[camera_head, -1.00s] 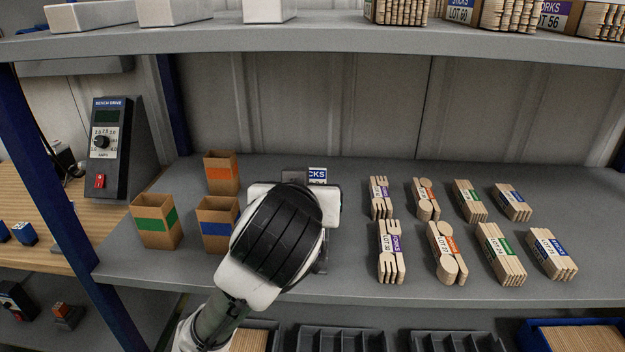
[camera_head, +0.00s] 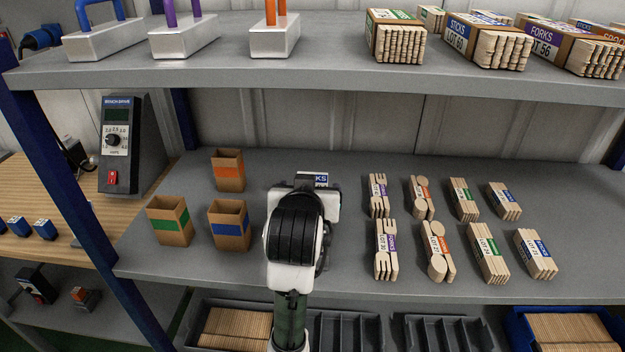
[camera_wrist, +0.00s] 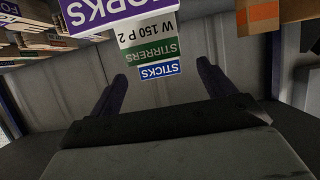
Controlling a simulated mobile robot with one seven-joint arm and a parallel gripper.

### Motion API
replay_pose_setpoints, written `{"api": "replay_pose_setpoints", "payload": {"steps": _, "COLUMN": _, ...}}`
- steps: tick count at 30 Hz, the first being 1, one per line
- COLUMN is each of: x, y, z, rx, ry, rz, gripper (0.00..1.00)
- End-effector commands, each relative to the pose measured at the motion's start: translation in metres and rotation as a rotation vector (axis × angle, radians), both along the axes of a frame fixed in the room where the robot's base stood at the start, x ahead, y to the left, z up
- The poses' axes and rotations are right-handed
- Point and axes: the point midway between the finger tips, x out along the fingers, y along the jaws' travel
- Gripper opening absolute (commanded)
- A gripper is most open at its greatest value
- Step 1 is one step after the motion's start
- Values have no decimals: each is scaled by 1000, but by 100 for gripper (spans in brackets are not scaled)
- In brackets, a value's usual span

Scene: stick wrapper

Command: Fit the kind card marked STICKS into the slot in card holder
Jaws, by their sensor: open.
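My gripper (camera_wrist: 162,72) is open in the wrist view, with its two dark fingers apart. A blue label reading STICKS (camera_wrist: 158,71) shows between the fingertips, below a green STIRRERS label (camera_wrist: 152,52). I cannot tell whether it is gripped by anything or how near the fingers are. In the head view, my wrist hides the fingertips. The card ending in KS (camera_head: 319,180) stands just behind my gripper, beside a dark piece (camera_head: 305,177) that may be the card holder. Its slot is hidden, and I cannot tell how the card sits in it.
Open boxes with orange (camera_head: 228,170), green (camera_head: 169,220) and blue (camera_head: 229,224) bands stand left of my gripper. Several banded bundles (camera_head: 436,250) lie to the right. An upper shelf (camera_head: 330,72) overhangs the back. Bare shelf lies between my gripper and the bundles.

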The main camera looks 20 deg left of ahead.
Motion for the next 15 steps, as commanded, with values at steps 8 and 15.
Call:
{"api": "replay_pose_setpoints", "payload": {"steps": 8, "x": 19, "y": 4, "z": -11, "rx": 3, "ry": -1, "rz": 0, "gripper": 82}}
{"api": "replay_pose_setpoints", "payload": {"steps": 15, "x": 49, "y": 11, "z": -21, "rx": 1, "ry": -1, "rz": 0, "gripper": 82}}
